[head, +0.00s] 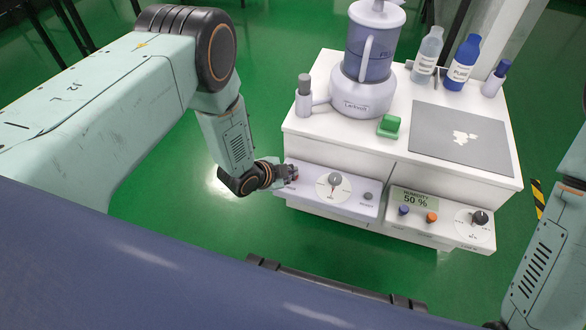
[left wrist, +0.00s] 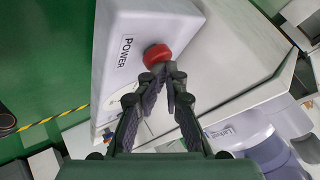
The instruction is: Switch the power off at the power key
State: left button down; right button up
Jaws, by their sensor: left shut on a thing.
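The power key is a round red knob (left wrist: 157,55) on a pale panel beside the printed word POWER (left wrist: 125,51) in the left wrist view. My left gripper (left wrist: 167,73) has its fingertips close together on the knob's near side and is shut on it. In the head view my left gripper (head: 291,173) is at the left end of the pale front panel (head: 305,195) and hides most of the knob. My right arm comes in at the right edge, and its fingers are not shown.
The panel also has a dial (head: 334,183) and a grey button (head: 368,196). A humidity unit (head: 437,226) reading 50 % is to its right. A blender-like machine (head: 365,92), a green block (head: 389,126), bottles (head: 464,62) and a grey mat (head: 440,138) are on the white bench.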

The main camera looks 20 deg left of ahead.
pick_arm(q)
jog(key=shift+s+r+p, duration=0.15)
jog(key=shift+r+p, duration=1.9)
jog(key=shift+r, duration=0.35)
